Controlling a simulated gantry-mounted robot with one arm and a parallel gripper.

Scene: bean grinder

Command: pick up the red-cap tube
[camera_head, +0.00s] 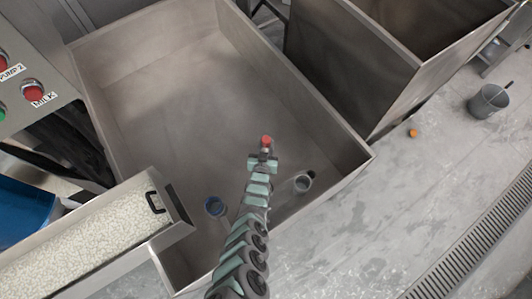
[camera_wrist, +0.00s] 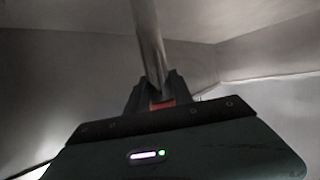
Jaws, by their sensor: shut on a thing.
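The red-cap tube shows its red cap (camera_head: 266,140) in the head view, at the tip of my gripper (camera_head: 263,158). In the wrist view the tube (camera_wrist: 149,45) is a grey shaft that runs up out of the picture. My gripper (camera_wrist: 155,92) is shut around its lower part there, and a bit of red shows between the fingers. The tube is over the metal bin (camera_head: 175,100). I cannot tell whether it touches the bin floor.
A blue-rimmed tube (camera_head: 214,206) and a grey tube (camera_head: 303,183) are in the near part of the bin. A tray of pale grains (camera_head: 85,245) is at lower left. A bucket (camera_head: 488,101) and a small orange thing (camera_head: 412,133) are on the floor at right. The bin's far part is clear.

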